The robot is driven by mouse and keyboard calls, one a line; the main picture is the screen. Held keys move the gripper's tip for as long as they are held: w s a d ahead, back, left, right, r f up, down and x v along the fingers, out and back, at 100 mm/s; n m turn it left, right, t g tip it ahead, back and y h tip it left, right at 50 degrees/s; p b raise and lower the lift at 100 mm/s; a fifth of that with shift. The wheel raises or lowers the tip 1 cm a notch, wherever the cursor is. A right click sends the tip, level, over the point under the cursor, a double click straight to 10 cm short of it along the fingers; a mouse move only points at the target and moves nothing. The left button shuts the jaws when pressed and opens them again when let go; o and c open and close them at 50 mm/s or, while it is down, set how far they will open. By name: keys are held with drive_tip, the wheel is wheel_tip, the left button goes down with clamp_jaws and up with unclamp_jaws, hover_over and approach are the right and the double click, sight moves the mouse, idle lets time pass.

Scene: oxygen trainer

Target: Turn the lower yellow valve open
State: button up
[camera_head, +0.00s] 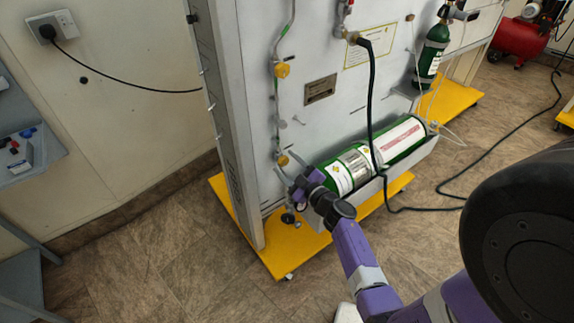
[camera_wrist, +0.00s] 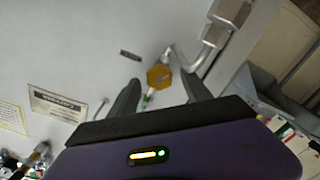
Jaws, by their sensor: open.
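The lower yellow valve (camera_head: 282,160) sits on a thin pipe on the grey panel, left of the green cylinder. My gripper (camera_head: 289,168) is at the panel just below and right of it. In the wrist view a yellow hexagonal valve knob (camera_wrist: 159,76), which looks like the lower one, shows just beyond and between my two open fingertips (camera_wrist: 160,85). I see a gap between the fingers and the knob, with no clear contact. The upper yellow valve (camera_head: 281,71) is higher on the same pipe.
A green and white cylinder (camera_head: 380,152) lies in a tray right of my gripper. A black hose (camera_head: 371,110) hangs in front of it. The panel stands on a yellow base (camera_head: 275,258). Bent pipe (camera_wrist: 205,50) runs beside the knob.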

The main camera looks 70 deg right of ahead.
drive_tip(key=v, duration=0.8)
drive_tip(key=shift+w+d, duration=0.1)
